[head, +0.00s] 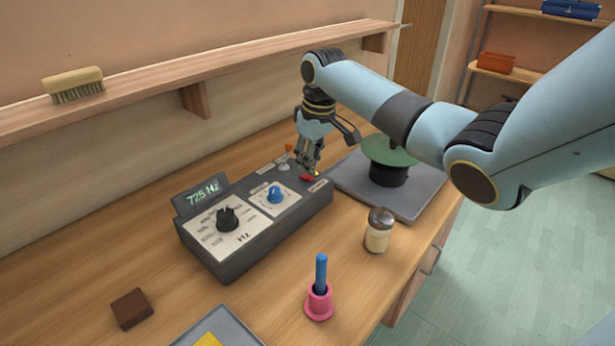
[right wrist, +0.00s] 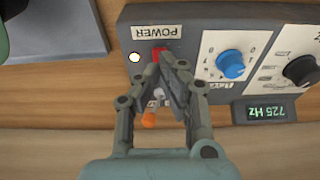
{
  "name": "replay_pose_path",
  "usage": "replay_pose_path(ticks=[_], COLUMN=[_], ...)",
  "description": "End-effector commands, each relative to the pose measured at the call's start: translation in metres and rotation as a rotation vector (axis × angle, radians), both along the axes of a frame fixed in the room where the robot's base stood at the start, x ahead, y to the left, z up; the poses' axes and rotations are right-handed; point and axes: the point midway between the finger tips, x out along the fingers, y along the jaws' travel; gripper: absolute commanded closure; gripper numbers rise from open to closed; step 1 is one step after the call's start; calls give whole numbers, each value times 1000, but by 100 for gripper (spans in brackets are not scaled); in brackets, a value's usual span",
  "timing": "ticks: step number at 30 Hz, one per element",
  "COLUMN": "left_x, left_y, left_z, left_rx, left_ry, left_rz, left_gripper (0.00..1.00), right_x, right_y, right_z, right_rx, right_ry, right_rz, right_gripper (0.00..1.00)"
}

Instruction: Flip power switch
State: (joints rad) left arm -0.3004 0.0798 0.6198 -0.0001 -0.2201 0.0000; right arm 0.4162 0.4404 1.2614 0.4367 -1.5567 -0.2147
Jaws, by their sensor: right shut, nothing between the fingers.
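The dark grey signal box (head: 255,235) stands on the wooden bench, its display (head: 204,192) reading 725 Hz. It has a black knob (head: 228,218) and a blue knob (head: 275,194). The red power switch (head: 308,178) is at its far right end; in the right wrist view the switch (right wrist: 159,53) is beside the POWER label (right wrist: 157,32) and partly hidden by the fingers. My right gripper (head: 312,168) is shut and empty, with its fingertips (right wrist: 167,58) at the switch. I cannot tell whether they touch it. A bright white dot (right wrist: 134,57) shows beside the switch. My left gripper is out of view.
An orange-tipped part (right wrist: 148,119) sits behind my fingers. A grey plate (head: 424,198) with a green disc (head: 389,151) on a black base is to the right. A shaker-like jar (head: 378,232), a pink holder (head: 319,303) with a blue stick and a brown block (head: 131,309) stand nearer.

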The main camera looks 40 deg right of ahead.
Motion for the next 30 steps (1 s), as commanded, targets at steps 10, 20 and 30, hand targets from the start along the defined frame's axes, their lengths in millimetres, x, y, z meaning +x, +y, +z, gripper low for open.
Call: replay_pose_path(ticks=[10,20,30], left_x=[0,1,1], left_y=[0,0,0], left_z=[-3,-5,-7], left_rx=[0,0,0], left_ry=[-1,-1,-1], left_rz=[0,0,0], left_gripper=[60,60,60], right_x=[0,0,0], right_y=[0,0,0], right_z=[-6,-11,-16], right_rx=[0,0,0], right_ry=[1,0,0], right_rz=[0,0,0], right_gripper=[100,100,100])
